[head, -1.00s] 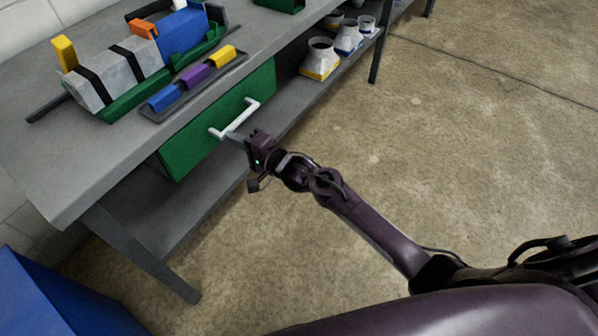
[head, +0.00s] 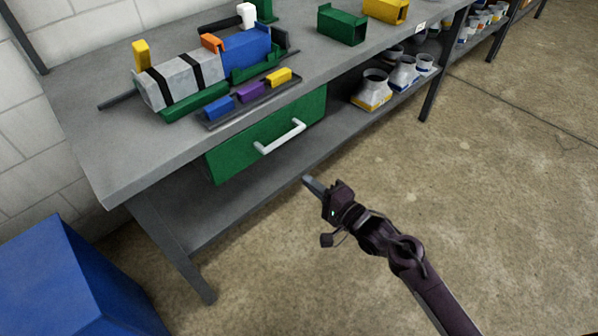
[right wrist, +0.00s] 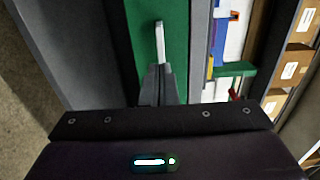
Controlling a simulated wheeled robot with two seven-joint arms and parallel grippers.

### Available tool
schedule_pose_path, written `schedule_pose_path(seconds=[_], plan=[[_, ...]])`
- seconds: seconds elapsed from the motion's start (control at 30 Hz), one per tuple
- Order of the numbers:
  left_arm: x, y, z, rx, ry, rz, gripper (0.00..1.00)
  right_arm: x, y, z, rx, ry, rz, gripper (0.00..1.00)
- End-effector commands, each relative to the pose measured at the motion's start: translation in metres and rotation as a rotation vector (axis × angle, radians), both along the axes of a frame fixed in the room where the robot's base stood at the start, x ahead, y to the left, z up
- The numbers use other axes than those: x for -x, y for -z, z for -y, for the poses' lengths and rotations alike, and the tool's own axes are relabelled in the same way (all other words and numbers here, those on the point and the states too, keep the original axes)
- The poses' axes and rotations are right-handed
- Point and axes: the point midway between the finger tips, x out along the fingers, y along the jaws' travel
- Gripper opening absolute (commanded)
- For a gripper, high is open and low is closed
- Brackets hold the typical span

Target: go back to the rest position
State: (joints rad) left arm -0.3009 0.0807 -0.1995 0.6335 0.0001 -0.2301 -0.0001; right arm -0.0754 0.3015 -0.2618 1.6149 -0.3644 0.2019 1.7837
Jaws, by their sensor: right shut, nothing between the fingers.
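My right gripper (head: 309,182) is shut and empty. In the head view it is in the air in front of the bench, clear of the green drawer (head: 230,154) and its white handle (head: 281,137). In the right wrist view the shut fingers (right wrist: 157,84) point toward the white handle (right wrist: 159,36) on the green drawer front (right wrist: 178,60). The drawer hangs under the grey bench top and looks shut. My left gripper is not in view.
The grey workbench (head: 110,150) carries a clamped grey and blue duct assembly, a tray of coloured blocks and a green duct piece (head: 342,24). White fittings (head: 373,90) stand on the lower shelf. A blue box (head: 70,280) is at lower left. The floor at right is clear.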

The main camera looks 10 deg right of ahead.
Motion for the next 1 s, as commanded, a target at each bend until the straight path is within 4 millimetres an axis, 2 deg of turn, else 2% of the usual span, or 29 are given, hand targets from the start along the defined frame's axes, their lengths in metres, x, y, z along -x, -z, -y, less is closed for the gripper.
schedule_pose_path(seconds=[0.1,0.27,0.37,0.47,0.53,0.6,0.67,0.7,0.77,0.8,0.87,0.9,0.97,1.0], plan=[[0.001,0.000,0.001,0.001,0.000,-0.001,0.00,0.008,0.000,0.006,0.001,-0.001,-0.002,0.00],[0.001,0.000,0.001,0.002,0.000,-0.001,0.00,0.010,0.002,0.008,0.005,0.001,-0.002,0.00],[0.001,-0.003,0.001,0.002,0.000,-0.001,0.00,0.010,0.019,0.014,0.055,0.024,-0.013,0.00],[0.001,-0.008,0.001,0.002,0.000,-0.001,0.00,0.015,0.063,0.028,0.186,0.069,-0.044,0.00],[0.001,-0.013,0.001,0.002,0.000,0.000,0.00,0.026,0.108,0.043,0.325,0.097,-0.079,0.00],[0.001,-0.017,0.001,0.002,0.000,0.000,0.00,0.044,0.156,0.058,0.481,0.108,-0.122,0.00],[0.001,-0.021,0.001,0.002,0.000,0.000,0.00,0.065,0.197,0.071,0.616,0.098,-0.162,0.00],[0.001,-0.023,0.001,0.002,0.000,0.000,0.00,0.081,0.222,0.079,0.705,0.083,-0.189,0.00],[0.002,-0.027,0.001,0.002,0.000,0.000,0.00,0.109,0.257,0.090,0.833,0.045,-0.231,0.00],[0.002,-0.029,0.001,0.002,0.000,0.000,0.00,0.129,0.279,0.096,0.915,0.012,-0.258,0.00],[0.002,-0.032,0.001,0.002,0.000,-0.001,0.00,0.163,0.310,0.106,1.032,-0.049,-0.298,0.00],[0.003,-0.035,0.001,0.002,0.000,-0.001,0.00,0.187,0.328,0.112,1.105,-0.100,-0.326,0.00],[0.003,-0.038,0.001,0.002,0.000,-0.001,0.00,0.226,0.353,0.120,1.209,-0.186,-0.364,0.00],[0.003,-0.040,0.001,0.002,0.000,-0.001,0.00,0.252,0.368,0.125,1.272,-0.247,-0.387,0.00]])
